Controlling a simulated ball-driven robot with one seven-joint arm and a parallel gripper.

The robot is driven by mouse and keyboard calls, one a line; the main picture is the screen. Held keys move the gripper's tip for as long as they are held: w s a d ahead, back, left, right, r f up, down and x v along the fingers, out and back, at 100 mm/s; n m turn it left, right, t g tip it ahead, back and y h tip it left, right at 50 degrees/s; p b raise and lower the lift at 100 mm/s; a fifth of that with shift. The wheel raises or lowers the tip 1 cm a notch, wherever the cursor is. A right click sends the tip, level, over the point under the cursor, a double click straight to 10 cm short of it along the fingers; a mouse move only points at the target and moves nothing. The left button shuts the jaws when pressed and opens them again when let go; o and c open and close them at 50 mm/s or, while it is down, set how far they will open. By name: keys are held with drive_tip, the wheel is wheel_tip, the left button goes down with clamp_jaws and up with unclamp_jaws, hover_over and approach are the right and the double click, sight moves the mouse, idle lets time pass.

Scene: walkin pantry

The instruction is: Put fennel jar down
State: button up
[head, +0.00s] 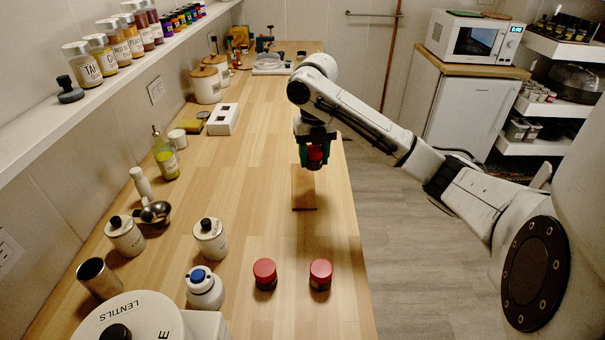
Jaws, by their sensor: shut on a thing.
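My gripper (315,160) is over the right part of the wooden counter, pointing down. It is shut on a small dark jar with a red lid (316,154), presumably the fennel jar; no label on it can be read. Two similar red-lidded jars stand nearer, one on the left (265,273) and one on the right (321,274).
White canisters (210,239), a blue-topped white container (204,287), a metal cup (100,279) and an oil bottle (164,155) stand at the left. A white box (223,119) lies farther back. The counter's right edge is close to the gripper. Counter between board and near jars is clear.

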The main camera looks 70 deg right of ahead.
hover_over(303, 183)
wheel_tip(303, 183, down, 4)
drive_tip(key=shift+s+a+f, duration=0.1)
drive_tip(key=shift+f, duration=0.1)
drive_tip(key=shift+f+p, duration=0.45)
drive_tip(key=shift+f, duration=1.2)
drive_tip(key=shift+f, duration=0.2)
drive_tip(key=o, duration=1)
drive_tip(key=shift+r, duration=0.1)
wheel_tip(303, 183, up, 12)
drive_tip(key=shift+r, duration=0.15)
